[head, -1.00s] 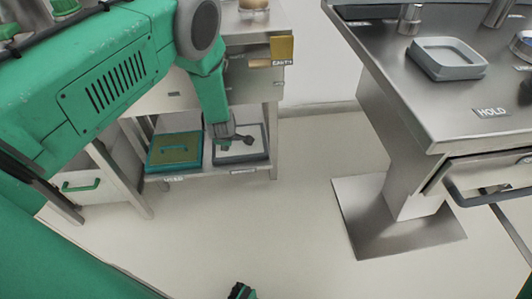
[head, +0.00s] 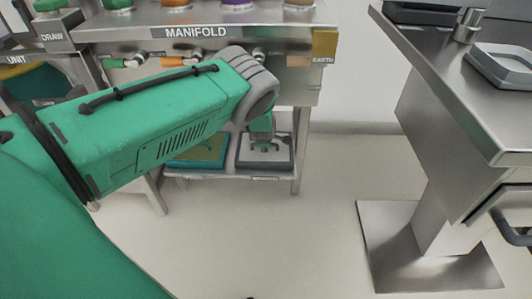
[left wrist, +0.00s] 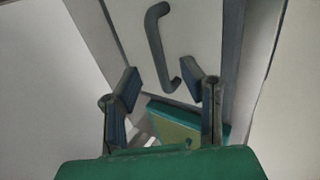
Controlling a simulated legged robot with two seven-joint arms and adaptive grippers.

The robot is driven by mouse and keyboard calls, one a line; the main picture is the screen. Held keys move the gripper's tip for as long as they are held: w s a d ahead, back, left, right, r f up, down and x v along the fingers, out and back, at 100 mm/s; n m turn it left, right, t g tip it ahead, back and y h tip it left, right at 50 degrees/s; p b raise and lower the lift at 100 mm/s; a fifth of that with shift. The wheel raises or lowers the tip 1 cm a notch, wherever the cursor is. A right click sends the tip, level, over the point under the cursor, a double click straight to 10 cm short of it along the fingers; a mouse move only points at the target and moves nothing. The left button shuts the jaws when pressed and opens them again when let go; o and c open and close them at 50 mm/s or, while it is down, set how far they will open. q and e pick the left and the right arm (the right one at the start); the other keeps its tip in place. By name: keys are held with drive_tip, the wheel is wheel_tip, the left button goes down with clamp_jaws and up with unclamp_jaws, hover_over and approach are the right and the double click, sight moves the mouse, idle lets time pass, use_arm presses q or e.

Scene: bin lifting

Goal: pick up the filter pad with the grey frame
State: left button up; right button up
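The filter pad with the grey frame (head: 266,166) lies on the low shelf under the manifold bench. Its pale face and dark handle also show in the left wrist view (left wrist: 195,30). My left gripper (left wrist: 166,88) is open, its two fingers apart on either side of the line of the handle, with nothing between the tips that I can see gripped. In the head view my left gripper (head: 264,143) is over this pad, and the arm hides part of it. My right gripper is not in view.
A filter pad with a teal frame (head: 197,162) lies left of the grey one on the same shelf (head: 225,174). The manifold bench (head: 200,48) is above. A steel table (head: 440,80) with a grey tray (head: 500,65) stands at right. The floor between is clear.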

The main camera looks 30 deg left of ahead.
use_arm(q)
drive_tip(key=x, duration=0.1)
drive_tip(key=b+x, duration=0.1)
drive_tip(key=x, duration=0.1)
drive_tip(key=shift+s+a+f, duration=0.1)
drive_tip(key=shift+a+f, duration=0.15)
drive_tip(key=shift+f, duration=0.05)
drive_tip(key=shift+a+f+b, duration=0.1)
drive_tip(key=shift+f+b, duration=0.05)
drive_tip(key=shift+b, duration=0.3)
drive_tip(key=shift+w+d+r, duration=0.25)
drive_tip(key=shift+d+r, duration=0.15)
drive_tip(key=shift+d, duration=0.05)
clamp_jaws()
drive_tip(key=shift+a+f, duration=0.2)
drive_tip(key=shift+a, duration=0.15)
drive_tip(key=shift+s, duration=0.1)
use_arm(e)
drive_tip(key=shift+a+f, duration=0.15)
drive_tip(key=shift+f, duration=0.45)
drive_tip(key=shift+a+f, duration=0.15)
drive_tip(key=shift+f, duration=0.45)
use_arm(q)
drive_tip(key=shift+d+r, duration=0.1)
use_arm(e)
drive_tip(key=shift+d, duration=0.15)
